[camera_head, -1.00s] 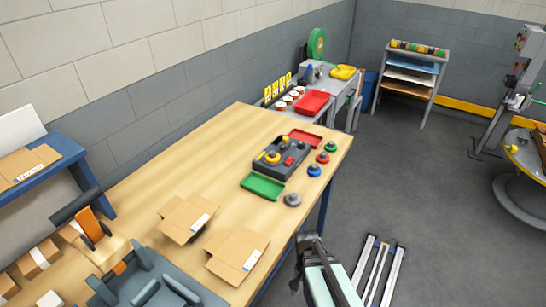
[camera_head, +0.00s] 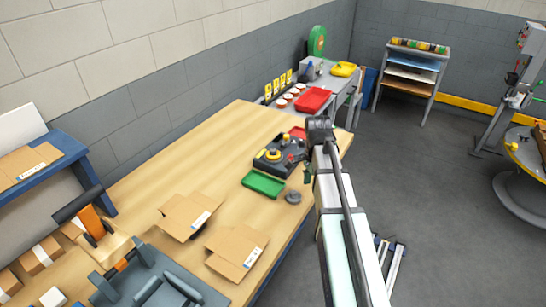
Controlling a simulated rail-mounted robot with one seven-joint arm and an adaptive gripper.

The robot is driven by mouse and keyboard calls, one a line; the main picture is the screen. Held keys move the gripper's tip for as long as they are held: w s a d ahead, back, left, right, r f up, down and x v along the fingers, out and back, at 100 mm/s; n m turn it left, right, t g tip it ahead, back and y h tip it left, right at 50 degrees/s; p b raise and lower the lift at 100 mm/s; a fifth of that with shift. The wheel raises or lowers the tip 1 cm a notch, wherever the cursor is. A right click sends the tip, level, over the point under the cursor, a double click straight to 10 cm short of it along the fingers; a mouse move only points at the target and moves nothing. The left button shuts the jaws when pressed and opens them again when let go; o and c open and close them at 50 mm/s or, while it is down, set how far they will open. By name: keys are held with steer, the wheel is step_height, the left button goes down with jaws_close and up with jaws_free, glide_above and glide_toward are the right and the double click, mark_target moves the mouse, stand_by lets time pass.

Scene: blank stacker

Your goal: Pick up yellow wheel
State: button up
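The yellow wheel (camera_head: 272,155) sits on the left part of a dark box-like holder (camera_head: 262,170) on the wooden table. A small red part (camera_head: 290,157) is to its right on the same holder. My gripper (camera_head: 307,176) hangs from the end of my arm just right of the holder, apart from the yellow wheel. Its fingers are small and dark, and I cannot tell whether they are open or shut. My arm hides the right side of the holder and the table behind it.
A green tray (camera_head: 263,184) lies in front of the holder, with a grey knob (camera_head: 293,197) to its right. A red tray (camera_head: 298,132) is partly hidden behind my arm. The table's left middle is clear.

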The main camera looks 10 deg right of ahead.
steer(key=w+a+r+t+b, duration=0.1)
steer(key=w+a+r, duration=0.1)
steer(key=w+r, duration=0.35)
steer(key=w+a+r+b, duration=0.1)
steer(key=w+a+r, duration=0.1)
steer(key=w, duration=0.7)
step_height(320, 180, up, 9)
steer(key=t+b, duration=0.1)
steer(key=b, duration=0.1)
glide_above(273, 150)
step_height(273, 150, down, 17)
steer(key=p, duration=0.6)
steer(key=shift+f, duration=0.1)
steer(key=c, duration=1.4)
